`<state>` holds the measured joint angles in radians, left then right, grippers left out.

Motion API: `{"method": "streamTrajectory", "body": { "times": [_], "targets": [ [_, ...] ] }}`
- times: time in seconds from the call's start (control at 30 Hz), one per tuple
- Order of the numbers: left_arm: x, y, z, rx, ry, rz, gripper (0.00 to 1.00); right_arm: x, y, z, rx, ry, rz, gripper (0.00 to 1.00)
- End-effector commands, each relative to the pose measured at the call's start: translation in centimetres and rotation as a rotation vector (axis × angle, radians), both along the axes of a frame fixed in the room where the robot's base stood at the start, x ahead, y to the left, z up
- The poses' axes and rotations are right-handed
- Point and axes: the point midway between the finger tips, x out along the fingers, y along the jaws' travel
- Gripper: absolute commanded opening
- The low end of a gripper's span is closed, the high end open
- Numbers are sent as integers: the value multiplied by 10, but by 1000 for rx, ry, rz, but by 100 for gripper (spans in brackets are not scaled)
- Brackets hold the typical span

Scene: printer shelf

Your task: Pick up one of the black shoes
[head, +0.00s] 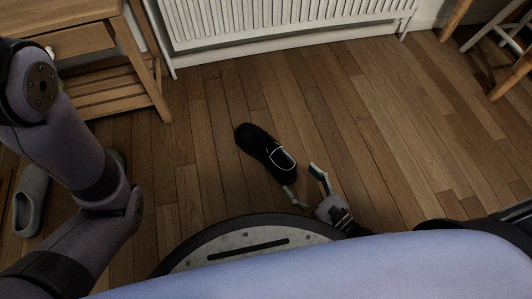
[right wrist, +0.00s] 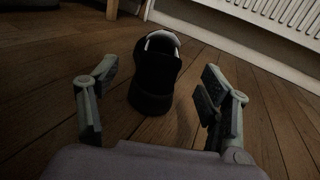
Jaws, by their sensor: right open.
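One black shoe (head: 259,144) with a pale rim at its opening lies on the wooden floor near the middle of the head view. My right gripper (head: 298,176) is open and empty, low over the floor at the shoe's near right end. In the right wrist view the shoe (right wrist: 153,88) shows ahead, between the spread fingers, and I see no finger closed on it. My left arm shows at the left of the head view, but its gripper is not in view. No second black shoe can be made out.
A grey slipper (head: 30,200) lies at the left, beside my left arm. A wooden side table (head: 110,85) stands at the upper left and a white radiator (head: 285,22) at the back. Wooden chair legs (head: 510,75) are at the upper right. The floor right of the shoe is clear.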

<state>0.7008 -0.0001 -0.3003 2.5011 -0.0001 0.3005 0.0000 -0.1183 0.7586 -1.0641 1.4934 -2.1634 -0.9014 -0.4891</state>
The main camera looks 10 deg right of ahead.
Motion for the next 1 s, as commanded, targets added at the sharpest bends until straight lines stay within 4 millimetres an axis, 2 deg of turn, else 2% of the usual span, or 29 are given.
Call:
{"method": "streamTrajectory", "body": {
  "times": [0.03,0.13,0.37,0.6,0.7,1.0],
  "targets": [
    [0,0,-10,0,1,0,40,10,5,-4,5,-2,-1,72],
    [0,0,-16,0,1,0,40,25,13,-3,2,-2,-1,72],
    [0,0,-22,0,1,0,40,40,20,-2,2,1,-1,72],
    [0,0,-48,1,-1,0,40,68,30,-9,3,-2,-2,72],
    [0,0,-53,1,1,1,40,80,36,-6,4,1,-2,72],
    [1,0,-53,1,1,1,40,86,39,-4,0,4,-1,72]
  ]
}}
